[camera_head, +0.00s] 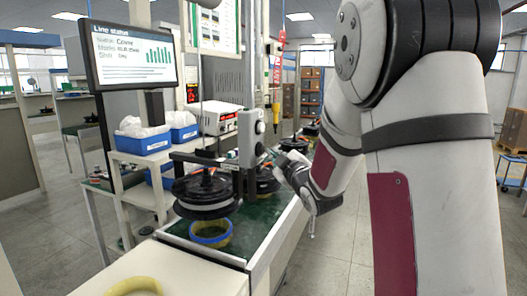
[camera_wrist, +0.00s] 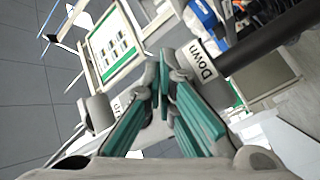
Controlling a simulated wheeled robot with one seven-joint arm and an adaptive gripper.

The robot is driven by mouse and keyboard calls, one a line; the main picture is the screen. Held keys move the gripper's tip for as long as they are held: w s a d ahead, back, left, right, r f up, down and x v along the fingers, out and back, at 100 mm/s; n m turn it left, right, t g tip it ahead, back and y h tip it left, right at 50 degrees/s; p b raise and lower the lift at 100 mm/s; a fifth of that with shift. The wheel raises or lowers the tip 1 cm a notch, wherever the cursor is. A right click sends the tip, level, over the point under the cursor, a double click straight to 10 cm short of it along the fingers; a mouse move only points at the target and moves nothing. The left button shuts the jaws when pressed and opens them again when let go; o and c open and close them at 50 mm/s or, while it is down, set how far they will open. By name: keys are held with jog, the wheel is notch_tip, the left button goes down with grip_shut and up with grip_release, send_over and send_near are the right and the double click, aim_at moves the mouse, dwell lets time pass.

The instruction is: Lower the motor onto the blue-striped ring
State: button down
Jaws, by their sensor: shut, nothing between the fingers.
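The black motor (camera_head: 203,192) hangs level from a dark fixture arm, above the blue-striped ring (camera_head: 212,238). A visible gap separates them. The ring rests on the green bench surface and has a yellowish wall with a blue band. My gripper (camera_head: 281,163) is to the right of the motor, close to a grey upright control box (camera_head: 251,140). In the wrist view its teal-padded fingers (camera_wrist: 164,68) are shut and empty. A "Down" label (camera_wrist: 204,62) is just right of the fingertips, and a partly hidden "Up" label (camera_wrist: 118,105) is to the left. Contact with the box cannot be told.
Another dark motor (camera_head: 266,181) sits behind the control box. A yellow ring (camera_head: 135,287) lies on the near white surface. Blue bins (camera_head: 145,145), a power supply (camera_head: 219,118) and a status monitor (camera_head: 130,55) stand at the left and back. Green bench surface (camera_head: 262,222) is clear right of the ring.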

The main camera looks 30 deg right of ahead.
jog(key=shift+w+a+b, duration=0.3)
jog(key=shift+w+a, duration=0.1)
jog(key=shift+w, duration=0.05)
dwell(1.8)
dwell(2.0)
jog(key=shift+s+d, duration=0.65)
jog(key=shift+s, duration=0.15)
jog(key=shift+s+d+p, duration=0.45)
jog(key=shift+s+d, duration=0.35)
jog(key=shift+s, duration=0.2)
jog(key=shift+s+d+p, duration=0.45)
jog(key=shift+s+d, duration=0.3)
jog(key=shift+s, duration=0.25)
